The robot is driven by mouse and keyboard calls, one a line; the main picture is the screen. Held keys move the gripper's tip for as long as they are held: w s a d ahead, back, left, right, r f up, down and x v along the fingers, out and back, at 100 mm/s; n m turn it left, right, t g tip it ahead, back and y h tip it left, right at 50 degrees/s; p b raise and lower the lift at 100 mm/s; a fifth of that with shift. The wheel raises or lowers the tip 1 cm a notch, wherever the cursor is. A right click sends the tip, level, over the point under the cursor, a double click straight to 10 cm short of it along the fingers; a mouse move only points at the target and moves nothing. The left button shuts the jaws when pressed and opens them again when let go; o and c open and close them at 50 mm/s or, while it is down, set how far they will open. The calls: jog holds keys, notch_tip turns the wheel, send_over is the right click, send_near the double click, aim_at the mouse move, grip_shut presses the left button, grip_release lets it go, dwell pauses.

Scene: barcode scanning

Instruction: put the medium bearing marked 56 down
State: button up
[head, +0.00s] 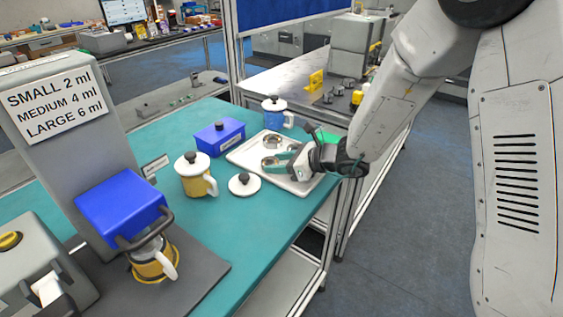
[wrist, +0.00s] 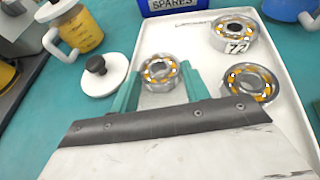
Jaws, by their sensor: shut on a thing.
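My gripper (head: 281,160) is over the white tray (head: 303,189), its teal fingers pointing to the left. In the wrist view the fingers are shut around a metal bearing (wrist: 159,72) with orange inside its ring. It lies flat at the left part of the tray (wrist: 160,36); I cannot tell whether it touches the tray floor. No number is readable on it. A larger bearing marked 72 (wrist: 234,33) stands at the tray's far side. Another bearing (wrist: 250,84) lies to the right of the held one, its number not shown.
A blue SPARES box (head: 220,138), a yellow mug (head: 196,182) and a white lid (head: 244,184) are left of the tray. A blue mug (head: 274,116) stands behind it. A dispenser (head: 62,125) with a filling label stands at the left. The teal table (head: 235,220) is clear in front.

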jog(key=shift+f, duration=0.1)
jog(key=o, duration=0.9)
jog(key=shift+d, duration=0.1)
